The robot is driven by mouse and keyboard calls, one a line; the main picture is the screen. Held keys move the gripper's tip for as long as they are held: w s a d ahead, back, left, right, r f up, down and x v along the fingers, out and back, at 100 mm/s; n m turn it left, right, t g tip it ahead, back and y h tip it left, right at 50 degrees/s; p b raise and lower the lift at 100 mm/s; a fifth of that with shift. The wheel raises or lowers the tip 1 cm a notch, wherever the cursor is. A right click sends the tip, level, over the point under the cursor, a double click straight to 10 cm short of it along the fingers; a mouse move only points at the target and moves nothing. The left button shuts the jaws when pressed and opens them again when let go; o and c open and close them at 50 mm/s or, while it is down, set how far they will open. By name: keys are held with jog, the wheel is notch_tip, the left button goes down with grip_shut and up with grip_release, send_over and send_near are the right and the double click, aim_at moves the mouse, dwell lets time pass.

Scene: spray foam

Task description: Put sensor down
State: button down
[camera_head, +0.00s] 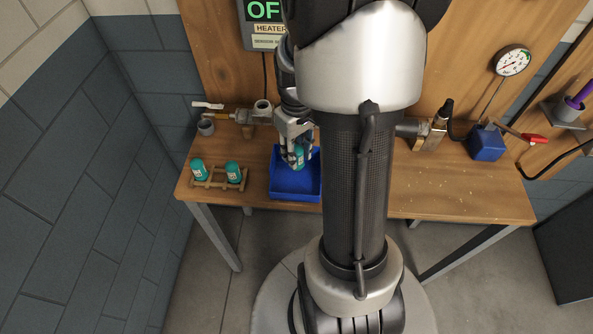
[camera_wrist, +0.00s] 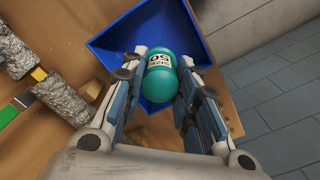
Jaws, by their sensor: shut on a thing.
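My gripper (camera_head: 295,150) is shut on a teal capsule-shaped sensor (camera_head: 299,157) with a white label. The sensor is above the blue open tray (camera_head: 290,187) on the table. In the wrist view, the sensor (camera_wrist: 157,78) sits between the two fingers of my gripper (camera_wrist: 158,88), with the blue tray (camera_wrist: 115,38) behind it. I cannot tell whether the sensor touches the tray. My own arm hides part of the tray's right side in the head view.
A wooden rack (camera_head: 218,184) at the left holds two similar teal capsules (camera_head: 200,170). Pipe fittings (camera_head: 238,115) stand behind the tray, below a heater display (camera_head: 263,22). A blue box (camera_head: 486,144) and a gauge (camera_head: 512,61) are at the right. The table's front right is bare.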

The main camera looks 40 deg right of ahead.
jog(key=shift+f+b, duration=0.9)
jog(key=shift+f, duration=2.4)
jog(key=shift+f, duration=0.2)
jog(key=c, duration=1.2)
grip_release()
jog(key=shift+c, duration=0.2)
jog(key=shift+r, duration=0.1)
